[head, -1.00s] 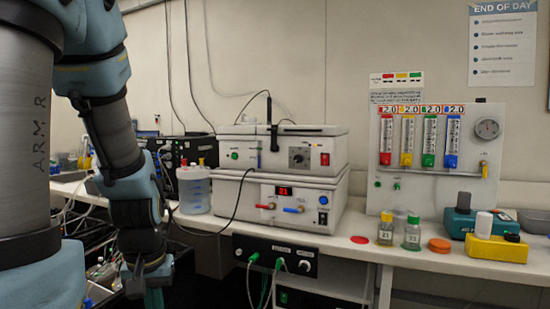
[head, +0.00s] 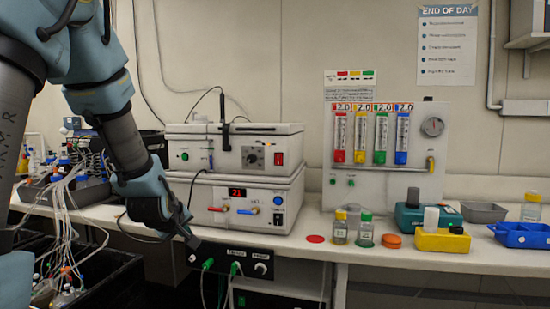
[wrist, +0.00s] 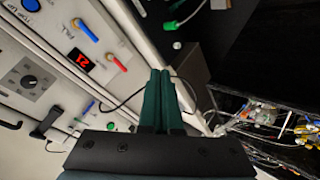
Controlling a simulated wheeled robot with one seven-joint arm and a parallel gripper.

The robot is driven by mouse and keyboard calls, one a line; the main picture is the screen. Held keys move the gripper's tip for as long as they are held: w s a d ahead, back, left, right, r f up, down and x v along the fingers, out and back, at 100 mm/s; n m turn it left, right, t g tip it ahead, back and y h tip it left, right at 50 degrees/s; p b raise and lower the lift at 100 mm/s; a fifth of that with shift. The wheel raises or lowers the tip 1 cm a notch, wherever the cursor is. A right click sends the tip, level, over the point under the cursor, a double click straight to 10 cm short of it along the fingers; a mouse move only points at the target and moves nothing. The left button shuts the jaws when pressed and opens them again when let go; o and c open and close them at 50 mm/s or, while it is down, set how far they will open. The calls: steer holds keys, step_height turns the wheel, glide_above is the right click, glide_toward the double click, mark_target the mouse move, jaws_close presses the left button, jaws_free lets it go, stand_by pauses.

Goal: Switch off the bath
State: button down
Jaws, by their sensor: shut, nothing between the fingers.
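Two white units are stacked on the bench. The lower one (head: 262,192), which looks like the bath, has a lit red display (head: 237,192), red and blue tap handles, a blue round button (head: 278,200) and a dark switch (head: 278,219). The upper one (head: 225,158) has a black knob and a red switch (head: 279,159). My gripper (head: 194,242) is shut and empty, below and left of the lower unit's front, by the bench edge. In the wrist view, its green fingers (wrist: 160,75) are together, apart from the display (wrist: 82,62) and blue button (wrist: 30,5).
A black panel (head: 230,262) with green connectors hangs under the bench edge near my gripper. Bottles (head: 364,231), a yellow block (head: 442,240) and a flowmeter board (head: 385,180) stand to the right. Tubing and black crates (head: 100,285) fill the left.

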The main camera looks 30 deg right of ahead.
steer(key=d+r+n+t+h, duration=0.1)
steer(key=d+r+n+h, duration=0.1)
steer(key=d+r, duration=0.2)
steer(key=d+r+n+t+h, duration=0.2)
steer(key=d+r, duration=0.3)
steer(key=d, duration=0.6)
steer(key=d+r+n+t+h+p, duration=0.1)
steer(key=d+r+n+t+h, duration=0.1)
steer(key=d+r+h, duration=0.2)
steer(key=d, duration=0.3)
steer(key=shift+s+d+r, duration=0.25)
steer(key=shift+d+r, duration=0.15)
steer(key=shift+w+d, duration=0.1)
steer(key=p, duration=0.7)
glide_toward(277, 157)
steer(key=x, duration=0.5)
steer(key=shift+w+d+r, duration=0.15)
steer(key=shift+d+r, duration=0.05)
steer(key=shift+w+d+f+p, duration=0.1)
steer(key=shift+w+d+p, duration=0.3)
steer(key=shift+w, duration=0.1)
steer(key=shift+f+b, duration=0.1)
steer(key=shift+b, duration=0.4)
